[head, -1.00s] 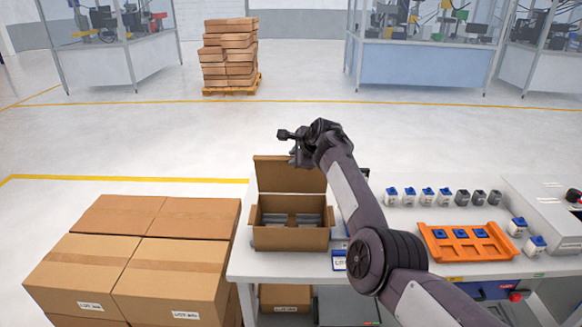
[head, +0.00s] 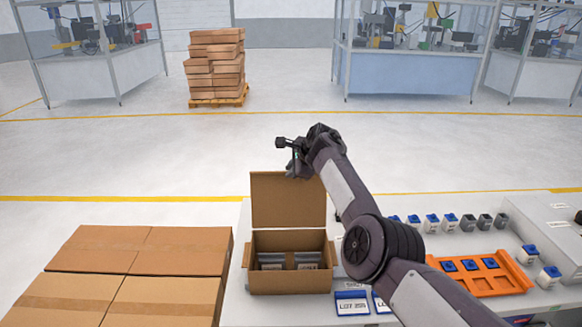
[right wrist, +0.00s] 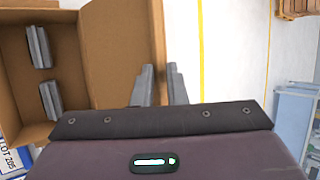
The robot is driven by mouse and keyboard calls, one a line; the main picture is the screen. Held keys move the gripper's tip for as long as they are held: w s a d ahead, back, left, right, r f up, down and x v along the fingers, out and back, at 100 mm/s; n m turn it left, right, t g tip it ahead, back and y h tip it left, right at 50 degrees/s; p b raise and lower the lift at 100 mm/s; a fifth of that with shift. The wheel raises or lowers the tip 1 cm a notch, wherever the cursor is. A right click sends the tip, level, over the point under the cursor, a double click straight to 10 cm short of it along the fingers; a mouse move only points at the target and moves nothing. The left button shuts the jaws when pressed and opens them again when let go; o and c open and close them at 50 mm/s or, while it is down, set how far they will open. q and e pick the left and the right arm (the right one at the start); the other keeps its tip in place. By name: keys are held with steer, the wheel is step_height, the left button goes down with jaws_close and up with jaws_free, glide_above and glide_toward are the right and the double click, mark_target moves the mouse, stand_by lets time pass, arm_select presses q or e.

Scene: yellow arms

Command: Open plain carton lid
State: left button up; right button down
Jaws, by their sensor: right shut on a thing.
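The plain brown carton (head: 290,283) stands on the white table in the head view. Its lid (head: 288,203) stands up along the far side, so the top is open. Two grey metal pieces lie inside, and they also show in the right wrist view (right wrist: 40,47). My right gripper (head: 294,170) is at the lid's upper right edge. In the right wrist view its two fingers (right wrist: 158,84) sit on either side of the edge of the lid (right wrist: 120,45), shut on it. The exact contact is partly hidden. My left gripper is in no view.
Large closed cartons (head: 150,250) stand left of the table. On the right are an orange tray (head: 510,272) with blue-topped parts, several small containers (head: 432,222) and a grey machine (head: 545,215). A blue label holder (head: 352,303) is by the carton's front right.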

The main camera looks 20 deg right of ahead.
steer(key=shift+r, duration=0.3)
steer(key=c, duration=1.7)
jaws_free()
steer(key=shift+o, duration=1.3)
steer(key=shift+s, duration=0.15)
steer(key=shift+f, duration=0.1)
steer(key=b+v, duration=0.2)
steer(key=v, duration=0.6)
steer(key=shift+b, duration=0.3)
steer(key=shift+c, duration=0.2)
